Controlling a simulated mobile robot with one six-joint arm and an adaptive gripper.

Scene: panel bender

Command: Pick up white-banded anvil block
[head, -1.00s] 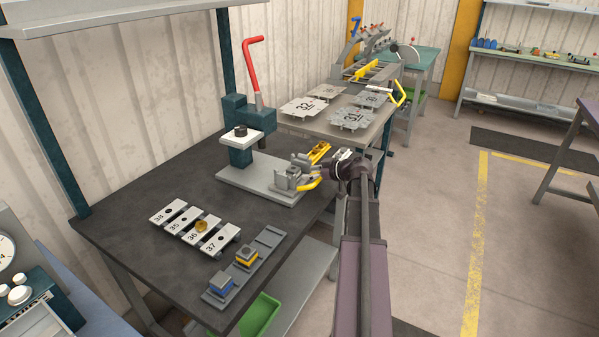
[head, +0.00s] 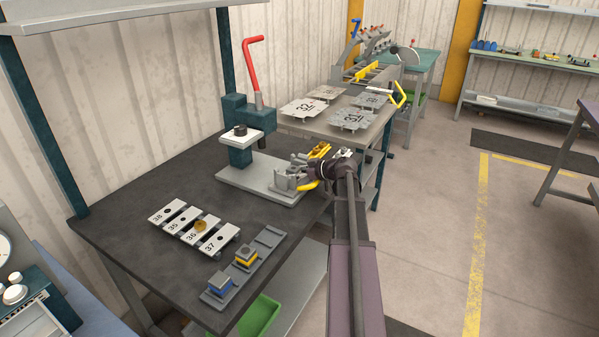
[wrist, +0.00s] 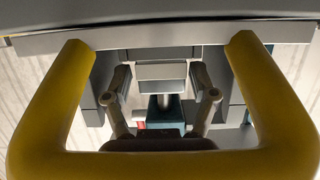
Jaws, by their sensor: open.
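I cannot make out a clear white band anywhere. In the head view a small grey block-like form (head: 285,180) sits at the right end of the grey press base, and I cannot tell whether it is the white-banded anvil block. In the wrist view a pale grey block face (wrist: 162,71) lies ahead, between and beyond the fingers. My gripper (head: 314,171) is at the press base's right end, partly hidden by my wrist. In the wrist view my gripper (wrist: 162,98) is open, with nothing seen between its fingers.
A yellow U-shaped bar (wrist: 160,164) looms close around the fingers. The press (head: 240,135) with a red lever stands behind. A rack (head: 268,238) holds a yellow-banded block (head: 246,257) and a blue-banded block (head: 220,284). Numbered plates (head: 190,230) lie left of it.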

